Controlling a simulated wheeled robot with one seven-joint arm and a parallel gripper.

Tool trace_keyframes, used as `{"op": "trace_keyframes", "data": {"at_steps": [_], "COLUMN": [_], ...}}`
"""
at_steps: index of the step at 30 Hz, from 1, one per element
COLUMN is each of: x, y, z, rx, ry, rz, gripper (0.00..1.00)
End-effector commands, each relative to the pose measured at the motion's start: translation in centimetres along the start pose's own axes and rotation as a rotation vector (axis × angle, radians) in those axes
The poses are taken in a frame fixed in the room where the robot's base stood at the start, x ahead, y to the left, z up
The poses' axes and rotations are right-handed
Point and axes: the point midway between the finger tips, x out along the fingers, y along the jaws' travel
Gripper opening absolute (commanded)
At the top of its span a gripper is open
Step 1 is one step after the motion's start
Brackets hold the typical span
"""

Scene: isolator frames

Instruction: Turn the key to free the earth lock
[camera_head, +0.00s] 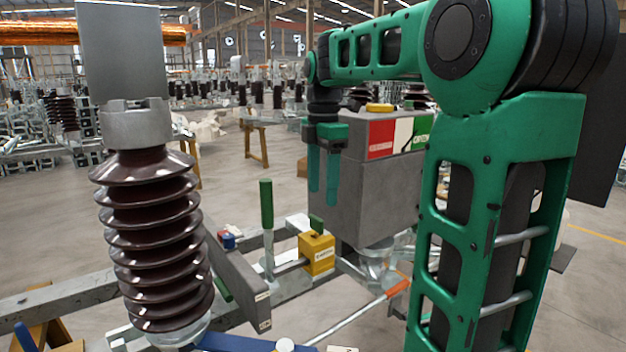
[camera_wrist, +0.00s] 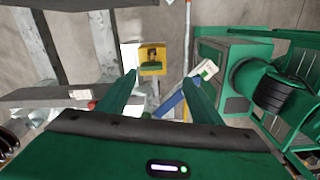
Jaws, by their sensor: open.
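In the wrist view the yellow block (camera_wrist: 152,69) lies just beyond the fingertips, near the middle. A small dark green piece (camera_wrist: 152,53) shows on it; I cannot tell whether this is the key. My gripper (camera_head: 323,195) points down in front of the grey cabinet, above the yellow block and apart from it. In the wrist view my gripper (camera_wrist: 160,84) has its two green fingers spread with nothing held between them.
An upright green-handled lever (camera_head: 266,204) stands left of the yellow block. A brown ribbed insulator (camera_head: 155,235) stands at the left. The grey cabinet (camera_head: 375,205) is behind my gripper. A rod with an orange end (camera_head: 397,288) slants below right.

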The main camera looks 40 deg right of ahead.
Motion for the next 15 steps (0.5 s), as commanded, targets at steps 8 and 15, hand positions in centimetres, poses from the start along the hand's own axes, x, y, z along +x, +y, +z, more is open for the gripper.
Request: {"op": "trace_keyframes", "data": {"at_steps": [8,15], "x": [-1.1,1.6], "y": [2.0,1.9], "z": [-0.4,-0.4], "rx": [-0.195,-0.196], "ry": [-0.003,-0.002], "rz": [-0.002,-0.004], "gripper": [0.59,0.59]}}
